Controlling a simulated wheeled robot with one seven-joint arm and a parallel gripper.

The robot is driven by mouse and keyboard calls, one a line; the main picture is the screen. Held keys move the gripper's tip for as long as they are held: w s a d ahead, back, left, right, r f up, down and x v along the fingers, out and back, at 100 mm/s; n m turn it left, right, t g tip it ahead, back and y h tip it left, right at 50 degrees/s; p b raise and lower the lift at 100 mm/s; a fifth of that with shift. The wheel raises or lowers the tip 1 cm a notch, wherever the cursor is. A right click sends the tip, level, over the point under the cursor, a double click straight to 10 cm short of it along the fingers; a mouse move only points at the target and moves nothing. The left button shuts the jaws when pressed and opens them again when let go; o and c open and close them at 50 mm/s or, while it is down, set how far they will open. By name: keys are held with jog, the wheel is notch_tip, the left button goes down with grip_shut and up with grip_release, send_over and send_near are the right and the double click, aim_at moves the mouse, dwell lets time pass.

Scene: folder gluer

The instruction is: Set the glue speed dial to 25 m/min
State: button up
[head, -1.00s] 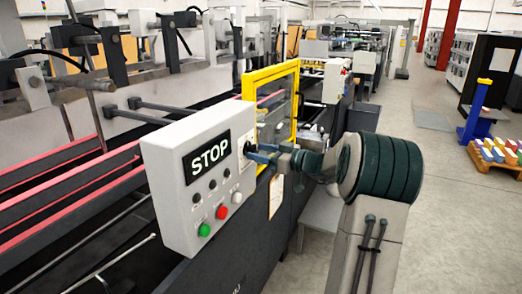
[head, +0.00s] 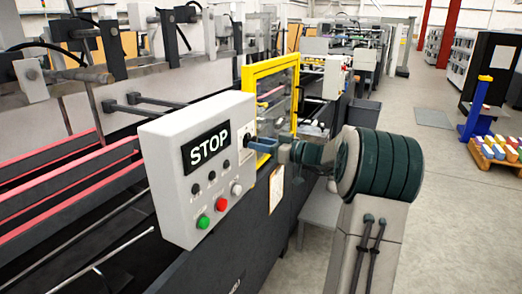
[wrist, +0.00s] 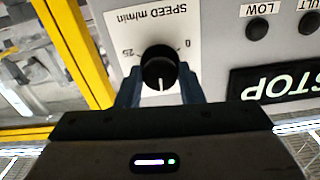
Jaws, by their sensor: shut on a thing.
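The glue speed dial is a round black knob (wrist: 160,68) with a white pointer line, on a white label reading SPEED m/min, upside down in the wrist view. The pointer points to the bottom of that picture. The 25 mark is up and left of the knob and the 0 mark up and right; other marks are not visible. My gripper (wrist: 160,76) has its blue fingers on both sides of the knob, shut on it. In the head view my gripper (head: 263,145) reaches the right side of the control box (head: 170,190), largely hiding the dial.
The box also carries a STOP sign (head: 207,148), a green button (head: 203,222), a red button (head: 221,204) and small dark lamps. A yellow guard frame (head: 250,75) stands close behind my gripper. The floor (head: 450,220) at right is open.

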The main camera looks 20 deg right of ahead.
jog(key=m+b, duration=0.2)
jog(key=m, duration=0.3)
jog(key=m+b, duration=0.2)
jog(key=m, duration=0.4)
jog(key=m+b, duration=0.2)
jog(key=m, duration=0.4)
jog(key=shift+r, duration=0.25)
jog(key=m+p, duration=0.1)
jog(key=m, duration=0.2)
jog(key=shift+m, duration=0.3)
jog(key=shift+m+p, duration=0.95)
jog(key=shift+m, duration=0.25)
jog(key=shift+f, duration=0.1)
jog(key=o, duration=1)
